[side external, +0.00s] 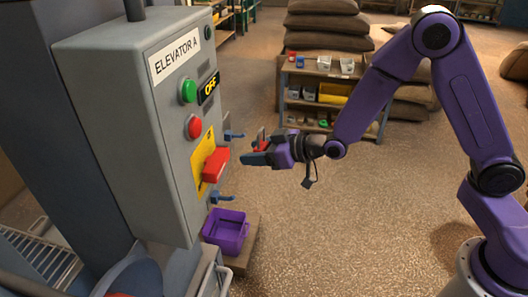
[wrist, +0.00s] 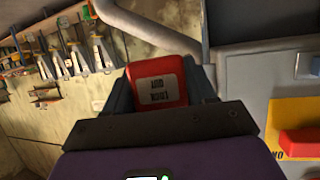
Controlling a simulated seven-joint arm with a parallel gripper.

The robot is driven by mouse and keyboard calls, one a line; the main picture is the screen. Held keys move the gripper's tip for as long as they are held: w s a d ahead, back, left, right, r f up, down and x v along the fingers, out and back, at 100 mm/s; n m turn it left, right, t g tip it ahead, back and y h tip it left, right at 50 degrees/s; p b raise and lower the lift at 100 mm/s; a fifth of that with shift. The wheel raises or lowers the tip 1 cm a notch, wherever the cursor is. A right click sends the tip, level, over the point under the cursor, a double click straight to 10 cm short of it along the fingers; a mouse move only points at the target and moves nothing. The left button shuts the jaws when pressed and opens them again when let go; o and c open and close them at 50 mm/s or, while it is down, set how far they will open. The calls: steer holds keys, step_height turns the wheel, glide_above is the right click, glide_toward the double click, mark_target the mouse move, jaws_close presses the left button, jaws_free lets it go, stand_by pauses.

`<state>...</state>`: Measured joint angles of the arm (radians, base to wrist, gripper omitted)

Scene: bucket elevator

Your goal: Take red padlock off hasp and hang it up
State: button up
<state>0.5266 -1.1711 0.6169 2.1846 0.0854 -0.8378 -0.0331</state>
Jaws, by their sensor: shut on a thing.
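My gripper (side external: 255,154) is shut on the red padlock (wrist: 158,82), which shows between the fingers in the wrist view with a pale printed label on its face. In the side view only a bit of the padlock's red (side external: 261,140) shows by the fingers. The gripper is out in the air to the right of the grey control box (side external: 125,110), apart from the yellow plate (side external: 202,160) with its red handle (side external: 216,165). I cannot make out the hasp clearly. Blue hooks stick out above (side external: 233,135) and below (side external: 222,198) the handle.
A shelf (side external: 325,72) with small bins and stacked sacks is behind. Tools hang on the wall (wrist: 75,60) at left in the wrist view.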

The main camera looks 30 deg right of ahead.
steer(key=shift+w+a, duration=0.7)
steer(key=shift+w+a, duration=0.1)
stand_by(0.4)
steer(key=shift+w+a+r, duration=0.1)
steer(key=shift+w+a, duration=0.75)
steer(key=shift+a, duration=0.15)
steer(key=shift+w+a, duration=0.1)
steer(key=shift+w, duration=0.05)
stand_by(0.3)
steer(key=shift+s+d, duration=2.65)
steer(key=shift+d, duration=0.1)
